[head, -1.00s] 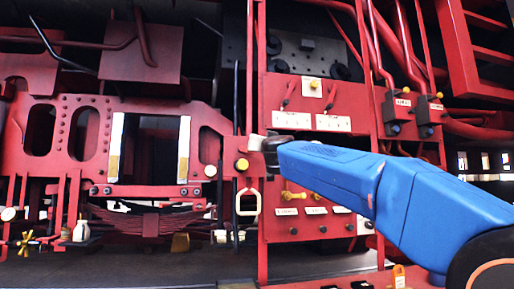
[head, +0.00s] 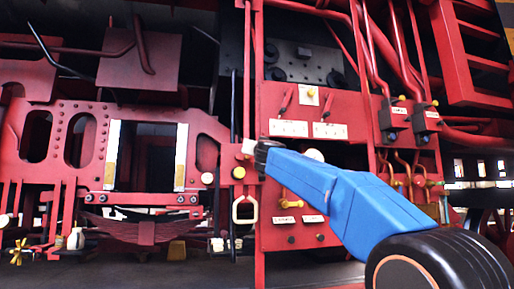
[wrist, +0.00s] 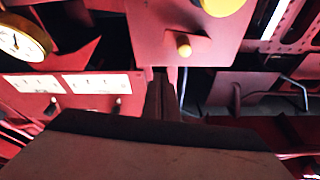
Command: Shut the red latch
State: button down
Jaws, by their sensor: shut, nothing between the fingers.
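My gripper (head: 249,147) is closed and empty at the end of my blue arm, in front of the red upright left of the label panel. In the wrist view its dark fingers (wrist: 160,95) point at a red plate (wrist: 150,30). This plate carries a small yellow knob (wrist: 184,45) and a larger yellow disc (wrist: 222,5). The disc also shows just below my gripper in the head view (head: 239,172). I cannot tell whether this plate is the red latch, or whether the fingers touch it. Two small red levers (head: 285,97) sit above white labels, to the right.
A red panel with white labels (head: 288,128) stands right of my gripper. A round gauge (wrist: 22,40) shows in the wrist view. A pale loop handle (head: 245,208) hangs below my gripper. Red pipes and valve boxes (head: 425,122) crowd the right side.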

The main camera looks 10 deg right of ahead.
aim_at(245, 157)
jog(key=shift+w+a+f, duration=0.1)
jog(key=shift+w+f, duration=0.15)
jog(key=shift+f, duration=0.3)
jog(key=shift+w+a+f, duration=0.1)
jog(key=shift+w+f, duration=0.15)
jog(key=shift+f, duration=0.35)
jog(key=shift+w+a+f, duration=0.1)
jog(key=shift+w+f, duration=0.15)
jog(key=shift+f, duration=0.3)
jog(key=shift+f, duration=0.1)
